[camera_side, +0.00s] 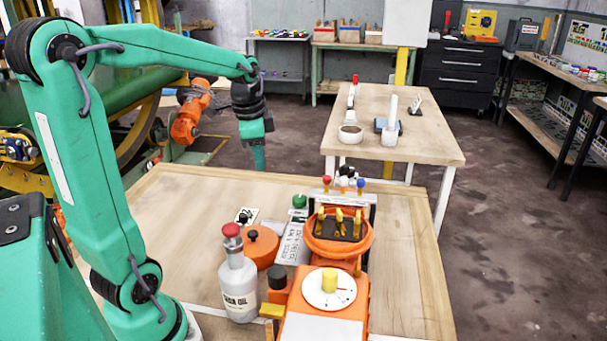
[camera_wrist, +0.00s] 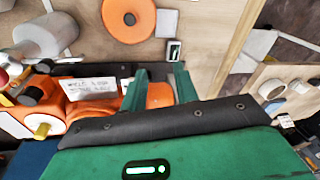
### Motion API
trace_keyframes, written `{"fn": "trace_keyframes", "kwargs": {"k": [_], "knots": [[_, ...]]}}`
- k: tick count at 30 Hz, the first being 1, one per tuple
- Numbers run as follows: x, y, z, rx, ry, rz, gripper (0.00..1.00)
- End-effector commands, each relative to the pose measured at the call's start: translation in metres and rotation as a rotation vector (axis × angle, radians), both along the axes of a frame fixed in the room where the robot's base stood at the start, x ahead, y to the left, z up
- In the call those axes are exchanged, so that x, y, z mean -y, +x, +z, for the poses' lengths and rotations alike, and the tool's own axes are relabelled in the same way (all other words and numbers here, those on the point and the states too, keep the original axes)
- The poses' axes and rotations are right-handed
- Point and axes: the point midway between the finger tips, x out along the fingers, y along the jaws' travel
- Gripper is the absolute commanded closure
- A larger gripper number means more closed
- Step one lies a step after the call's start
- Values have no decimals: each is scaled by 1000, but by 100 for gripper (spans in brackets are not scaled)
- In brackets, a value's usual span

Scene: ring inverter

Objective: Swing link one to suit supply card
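Several yellow levers, seemingly the links (camera_side: 339,219), stand on a black block inside an orange ring (camera_side: 312,243) on the work table. Which one is link one I cannot tell. A small white card with a dark mark (camera_side: 246,216) lies left of the ring and may be the supply card; a small dark-faced card (camera_wrist: 173,52) shows beyond my fingers in the wrist view. Its print is too small to read. My gripper (camera_side: 258,160) hangs in the air at the table's back left, apart from the ring. In the wrist view my gripper (camera_wrist: 159,78) has its fingers apart, nothing between them.
An oil bottle with a red cap (camera_side: 238,280), an orange disc (camera_side: 260,246) and a lettered grey plate (camera_side: 292,244) stand left of the ring. An orange unit with a white dial (camera_side: 329,291) is in front. Red, white and blue knobs rise behind. The table's left is clear.

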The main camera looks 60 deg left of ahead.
Motion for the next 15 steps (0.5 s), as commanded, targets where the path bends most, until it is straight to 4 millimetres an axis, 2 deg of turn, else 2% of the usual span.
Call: {"fn": "trace_keyframes", "kwargs": {"k": [15], "knots": [[-65,10,-25,-93,-12,-127,70]]}}
